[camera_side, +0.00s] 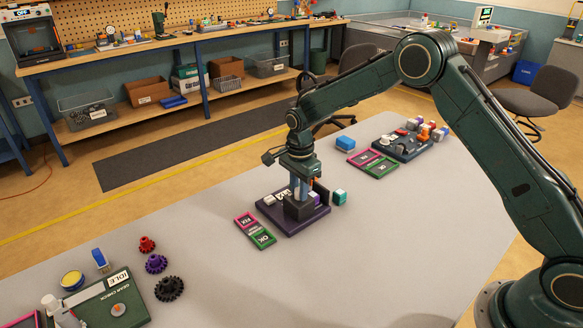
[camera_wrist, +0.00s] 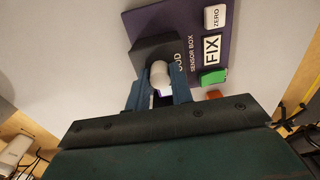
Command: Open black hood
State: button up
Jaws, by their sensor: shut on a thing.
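The black hood (camera_side: 297,211) is a dark block on a purple sensor box board (camera_side: 283,223) on the grey table. In the wrist view the hood (camera_wrist: 152,50) stands at the board's edge (camera_wrist: 183,22), with a pale round knob (camera_wrist: 159,73) on it. My gripper (camera_side: 300,192) points down over the hood, its blue fingers on either side of the knob and shut on it. In the wrist view the gripper (camera_wrist: 160,88) hides part of the hood and its lettering. I cannot tell whether the hood is raised.
A teal cube (camera_side: 340,197) stands right of the board. A pink and green tile strip (camera_side: 255,231) lies to its left. Gears (camera_side: 169,288) lie front left.

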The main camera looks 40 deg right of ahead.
jog(key=shift+a, duration=1)
jog(key=o, duration=0.5)
jog(key=shift+r, duration=0.15)
jog(key=shift+r, duration=2.85)
jog(key=shift+r, duration=0.1)
